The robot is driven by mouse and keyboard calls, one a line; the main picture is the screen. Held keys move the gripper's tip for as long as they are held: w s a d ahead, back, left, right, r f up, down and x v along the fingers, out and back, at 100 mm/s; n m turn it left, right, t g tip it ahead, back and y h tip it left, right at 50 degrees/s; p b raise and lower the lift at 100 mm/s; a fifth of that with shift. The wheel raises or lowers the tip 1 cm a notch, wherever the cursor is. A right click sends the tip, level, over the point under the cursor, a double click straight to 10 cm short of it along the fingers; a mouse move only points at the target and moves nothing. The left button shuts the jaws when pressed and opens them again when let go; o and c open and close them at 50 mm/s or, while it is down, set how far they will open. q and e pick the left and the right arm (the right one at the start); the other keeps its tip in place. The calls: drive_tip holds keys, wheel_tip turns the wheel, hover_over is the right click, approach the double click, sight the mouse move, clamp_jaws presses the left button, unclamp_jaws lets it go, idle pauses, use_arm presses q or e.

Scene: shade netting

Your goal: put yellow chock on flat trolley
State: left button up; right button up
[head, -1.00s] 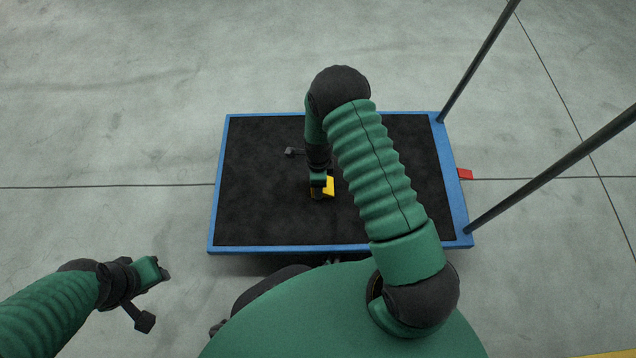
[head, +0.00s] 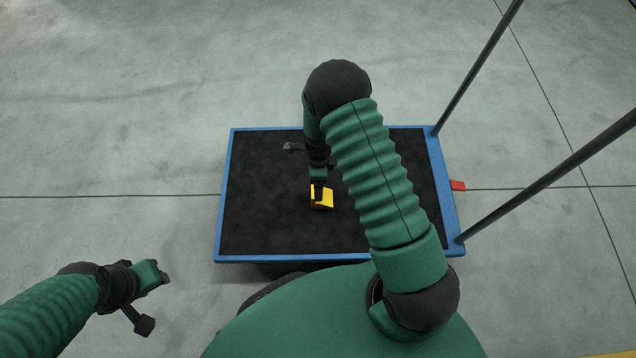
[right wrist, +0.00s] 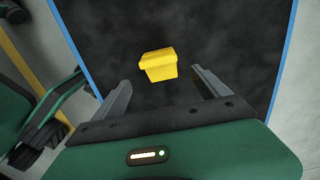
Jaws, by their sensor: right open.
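The yellow chock (head: 322,199) rests on the black deck of the flat trolley (head: 262,200), near its middle. In the right wrist view the chock (right wrist: 158,66) sits on the black deck, beyond and between the spread fingers. My right gripper (head: 319,190) is over the trolley at the chock; in the right wrist view its two fingers (right wrist: 163,90) are wide apart and not touching the chock. My left gripper (head: 160,280) is off to the left of the trolley, over the floor; its jaw opening is not clear.
The trolley's blue rim (head: 226,190) edges the deck. Two dark handle posts (head: 540,190) rise at its right side, beside a small red piece (head: 458,185). Grey concrete floor (head: 110,130) lies clear to the left and behind.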

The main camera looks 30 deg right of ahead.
drive_tip(key=s+a+r+n+t, duration=0.1)
drive_tip(key=s+a+r+n, duration=0.15)
drive_tip(key=r+n, duration=0.4)
drive_tip(key=s+a+r+n, duration=0.1)
drive_tip(key=a+r+n, duration=0.2)
drive_tip(key=r+n, duration=0.35)
drive_tip(key=s+a+r+n+t, duration=0.1)
drive_tip(key=s+a+r+n, duration=0.2)
drive_tip(key=s+r+n, duration=0.5)
wheel_tip(320, 180, up, 2)
drive_tip(key=n, duration=0.3)
drive_tip(key=shift+s+t, duration=0.2)
drive_tip(key=shift+t, duration=0.1)
